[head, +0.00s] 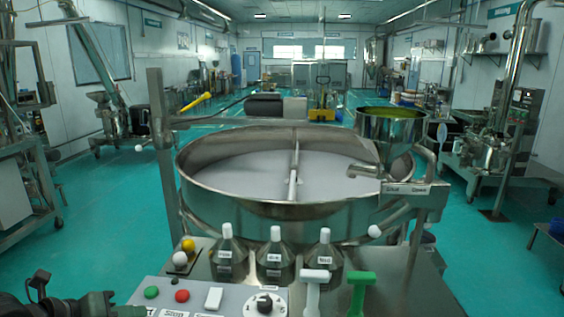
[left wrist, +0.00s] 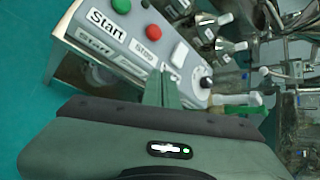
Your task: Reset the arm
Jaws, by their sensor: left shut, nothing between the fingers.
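My left gripper (head: 120,311) shows at the bottom left of the head view, by the left end of the control panel (head: 232,300). In the left wrist view its fingers (left wrist: 162,84) are together, with nothing between them. The panel carries a green button (head: 151,292), a red button (head: 182,296), a white switch (head: 213,298) and a black knob (head: 264,303). In the left wrist view the fingers overlap the panel's near side; whether they touch it I cannot tell. My right gripper is not in view.
Behind the panel stands the round steel sieve (head: 225,203) with a hopper (head: 391,135) at its right. Several labelled conical flasks (head: 275,258), a white handle (head: 313,290) and a green handle (head: 360,290) are close to the panel. Green floor (head: 90,215) at left is open.

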